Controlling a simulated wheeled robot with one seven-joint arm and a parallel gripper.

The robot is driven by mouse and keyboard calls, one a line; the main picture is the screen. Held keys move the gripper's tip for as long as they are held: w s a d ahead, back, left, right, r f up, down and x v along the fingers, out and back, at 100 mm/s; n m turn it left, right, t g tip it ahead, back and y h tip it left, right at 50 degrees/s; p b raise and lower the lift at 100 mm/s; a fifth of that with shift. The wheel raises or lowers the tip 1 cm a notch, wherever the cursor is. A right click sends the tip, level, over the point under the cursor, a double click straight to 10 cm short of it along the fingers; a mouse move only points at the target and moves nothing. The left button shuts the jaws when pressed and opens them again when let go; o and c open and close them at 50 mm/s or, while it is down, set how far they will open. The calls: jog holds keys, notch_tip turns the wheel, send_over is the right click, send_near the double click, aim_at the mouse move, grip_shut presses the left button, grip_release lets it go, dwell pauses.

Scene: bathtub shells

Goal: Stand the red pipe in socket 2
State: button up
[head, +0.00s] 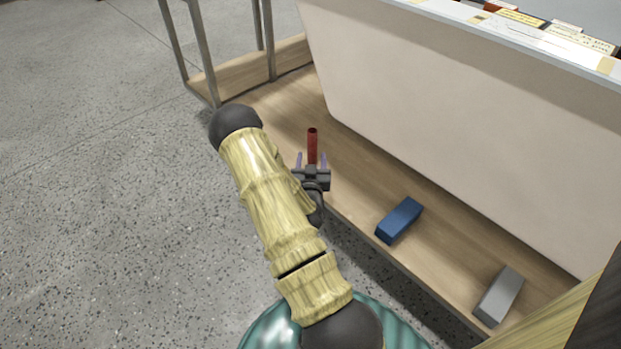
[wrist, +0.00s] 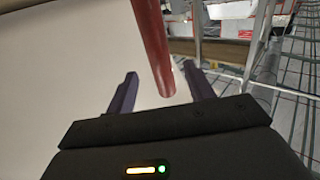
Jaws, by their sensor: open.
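The red pipe (head: 312,146) shows in the head view just beyond my gripper, its open end up. In the wrist view the red pipe (wrist: 152,42) comes down from the top edge, and its near end lies between the fingers. My gripper (head: 311,161) is open, with one purple finger on each side of the pipe in the head view. In the wrist view my gripper (wrist: 163,72) shows gaps between both fingers and the pipe. The pipe's other end is out of the wrist view. I cannot make out any numbered socket.
A wooden shelf (head: 360,185) runs below a large pale panel (head: 450,110). A blue block (head: 399,220) and a grey block (head: 498,296) lie on it at the right. Metal posts (head: 205,55) stand at the upper left. The grey floor (head: 100,200) at the left is clear.

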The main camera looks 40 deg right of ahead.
jog(key=p+v, duration=0.3)
jog(key=v, duration=0.7)
dwell(0.6)
jog(key=w+a+r+g+y+p, duration=0.35)
jog(key=a+r+p, duration=0.2)
jog(key=r, duration=0.25)
jog(key=w+a+r+g+y+p, duration=0.2)
jog(key=a+r+y+p, duration=0.25)
jog(key=a+r, duration=0.2)
jog(key=s+a+r+n+g+y+p, duration=0.1)
jog(key=s+a+r+n+g+p, duration=0.2)
jog(key=r, duration=0.4)
jog(key=s+a+r+n+g+y+p, duration=0.1)
jog(key=s+a+r+n+p, duration=0.1)
jog(key=s+a+r, duration=0.35)
jog(key=s+a+r+n+g+y+p, duration=0.2)
jog(key=s+a+r+n+p, duration=0.1)
jog(key=s+r, duration=0.3)
jog(key=w+p+v, duration=0.3)
jog(key=p+v, duration=0.9)
jog(key=w+a+r+p+v, duration=0.1)
jog(key=w+p+v, duration=0.1)
jog(key=p+v, duration=1.1)
jog(key=w+p+v, duration=0.3)
jog(key=p+v, duration=0.9)
jog(key=shift+w+r+p, duration=0.2)
jog(key=shift+r+p, duration=0.1)
jog(key=shift+r, duration=0.5)
